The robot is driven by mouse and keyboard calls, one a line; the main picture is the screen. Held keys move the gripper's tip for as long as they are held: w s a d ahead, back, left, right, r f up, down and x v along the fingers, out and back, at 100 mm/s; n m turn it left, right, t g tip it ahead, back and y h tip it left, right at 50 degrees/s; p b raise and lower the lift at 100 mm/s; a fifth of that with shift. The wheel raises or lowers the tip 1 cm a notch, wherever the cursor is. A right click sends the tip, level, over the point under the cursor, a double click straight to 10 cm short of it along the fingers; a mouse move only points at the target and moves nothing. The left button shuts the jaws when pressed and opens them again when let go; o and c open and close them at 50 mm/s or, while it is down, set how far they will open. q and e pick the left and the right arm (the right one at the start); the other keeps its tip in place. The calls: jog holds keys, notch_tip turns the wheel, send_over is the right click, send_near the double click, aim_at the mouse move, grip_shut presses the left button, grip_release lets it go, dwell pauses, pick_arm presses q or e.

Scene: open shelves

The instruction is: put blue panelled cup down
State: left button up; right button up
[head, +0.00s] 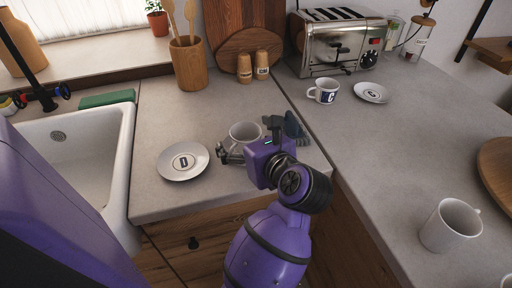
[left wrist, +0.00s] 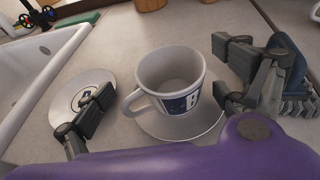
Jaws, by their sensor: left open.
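The blue panelled cup (left wrist: 172,84) is white with a dark blue panel marked with a letter that looks like B. It is upright, its handle to the left in the left wrist view, and appears to stand on a white saucer (left wrist: 190,132). In the head view the cup (head: 245,133) is partly behind my left gripper (head: 252,141). My left gripper is open, its fingers (left wrist: 163,86) apart on either side of the cup. I cannot tell whether a finger touches it. My right gripper is not in view.
A saucer marked D (head: 183,161) lies left of the cup, near the sink (head: 118,190). A dark blue ridged thing (left wrist: 288,62) is close on the right. A cup marked C (head: 323,91), its saucer (head: 371,92) and the toaster (head: 338,45) stand farther back.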

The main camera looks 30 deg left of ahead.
pick_arm(q)
jog(key=b+v, duration=0.1)
jog(key=v, duration=0.9)
jog(key=shift+f+b, duration=0.2)
jog(key=shift+b, duration=0.1)
jog(key=shift+s+d+r, duration=0.25)
jog(key=shift+d+r, duration=0.05)
jog(key=shift+d, duration=0.1)
